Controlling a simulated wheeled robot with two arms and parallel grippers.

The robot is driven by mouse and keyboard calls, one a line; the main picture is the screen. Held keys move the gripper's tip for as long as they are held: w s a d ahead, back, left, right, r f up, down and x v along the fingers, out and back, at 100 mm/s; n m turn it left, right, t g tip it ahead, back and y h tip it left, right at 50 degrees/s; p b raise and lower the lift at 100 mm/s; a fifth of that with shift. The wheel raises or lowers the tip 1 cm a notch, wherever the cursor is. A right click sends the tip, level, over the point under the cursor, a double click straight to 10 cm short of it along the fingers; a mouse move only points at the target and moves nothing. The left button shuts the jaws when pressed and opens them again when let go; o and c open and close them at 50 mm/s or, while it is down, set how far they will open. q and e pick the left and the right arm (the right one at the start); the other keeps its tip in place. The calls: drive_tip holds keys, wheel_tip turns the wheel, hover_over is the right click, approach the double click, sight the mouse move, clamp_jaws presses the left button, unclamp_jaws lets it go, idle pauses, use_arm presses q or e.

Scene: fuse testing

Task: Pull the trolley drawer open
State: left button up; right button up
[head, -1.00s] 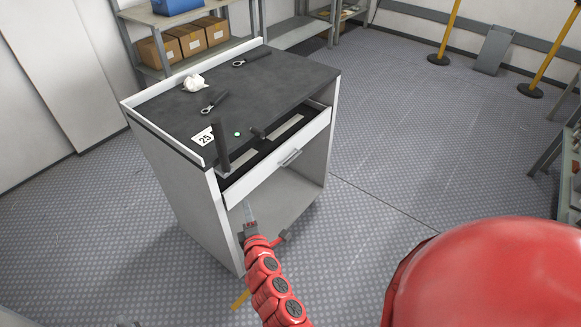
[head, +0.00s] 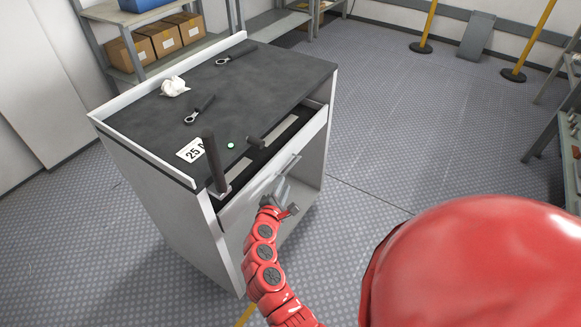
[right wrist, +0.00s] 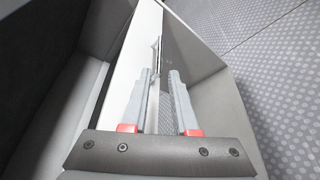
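The trolley (head: 165,185) is a white cabinet with a dark grey top, left of centre in the head view. Its drawer (head: 235,209) is partly out, with a strip of its dark inside showing. The drawer handle (head: 290,166) is a grey bar on the white front. My right gripper (head: 277,192) is at the drawer front, close to the handle. In the right wrist view its two fingers (right wrist: 160,82) are apart, with the handle (right wrist: 157,48) lined up with the gap at their tips. Contact cannot be made out. My left gripper is not in view.
On the trolley top (head: 255,88) lie two dark-handled tools, a white crumpled item (head: 174,86) and a "25 A" label (head: 190,150). Shelves with boxes (head: 160,38) are behind. Floor right of the trolley is clear.

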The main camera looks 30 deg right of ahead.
sight(291, 166)
drive_tip(key=b+x, duration=0.1)
drive_tip(key=x, duration=1)
drive_tip(key=shift+w+d+f, duration=0.1)
drive_tip(key=shift+w, duration=0.1)
clamp_jaws()
idle(0.9)
